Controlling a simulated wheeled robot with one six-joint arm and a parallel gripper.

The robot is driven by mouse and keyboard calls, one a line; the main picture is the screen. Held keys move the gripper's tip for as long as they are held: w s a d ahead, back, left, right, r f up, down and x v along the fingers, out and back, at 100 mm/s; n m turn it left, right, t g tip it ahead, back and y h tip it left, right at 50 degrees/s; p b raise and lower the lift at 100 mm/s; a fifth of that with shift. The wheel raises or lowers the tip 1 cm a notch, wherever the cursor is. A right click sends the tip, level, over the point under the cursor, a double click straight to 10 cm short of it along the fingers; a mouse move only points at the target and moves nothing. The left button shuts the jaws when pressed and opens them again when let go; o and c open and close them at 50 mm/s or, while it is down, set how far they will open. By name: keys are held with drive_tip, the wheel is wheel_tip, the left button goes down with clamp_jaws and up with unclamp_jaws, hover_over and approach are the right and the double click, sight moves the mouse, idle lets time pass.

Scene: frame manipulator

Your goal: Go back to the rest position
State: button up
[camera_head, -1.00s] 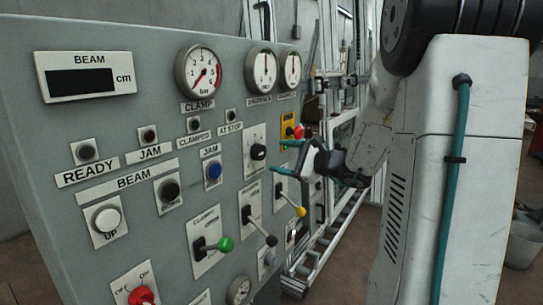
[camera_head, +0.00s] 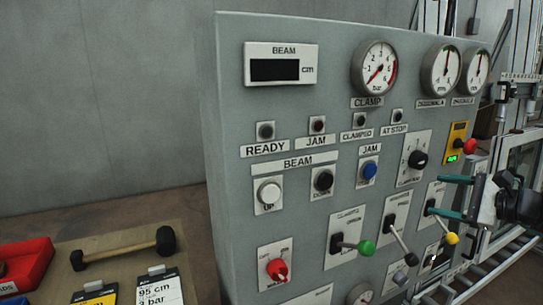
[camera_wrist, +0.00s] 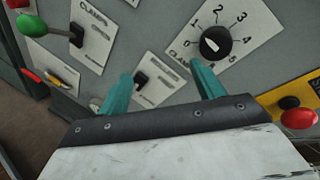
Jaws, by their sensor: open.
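My gripper (camera_head: 455,197) is at the right of the head view, in front of the right part of the grey control panel (camera_head: 225,150). Its two teal fingers are spread apart with nothing between them. A black-handled lever (camera_wrist: 140,80) shows between and behind the fingers. I cannot tell from these views whether a fingertip touches the panel.
The panel carries a green-knobbed lever (camera_head: 365,247), a yellow-knobbed lever (camera_head: 452,238), a red rotary switch (camera_head: 277,269) and a red button (camera_head: 469,146).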

drive_tip(key=s+a+f+n+g+h, duration=0.1)
drive_tip(key=s+a+f+n+g, duration=0.3)
drive_tip(key=s+a+n+g, duration=0.9)
drive_tip(key=s+a+r+n+h, duration=0.1)
drive_tip(key=s+a+n+h, duration=0.1)
drive_tip(key=s, duration=0.4)
drive_tip(key=s+a+r+n+t+h, duration=0.1)
drive_tip(key=s+a+n+h, duration=0.2)
drive_tip(key=s+n+h, duration=0.2)
drive_tip(key=shift+s+r, duration=0.4)
drive_tip(key=shift+s, duration=0.1)
drive_tip(key=shift+a, duration=0.1)
drive_tip(key=shift+c, duration=0.4)
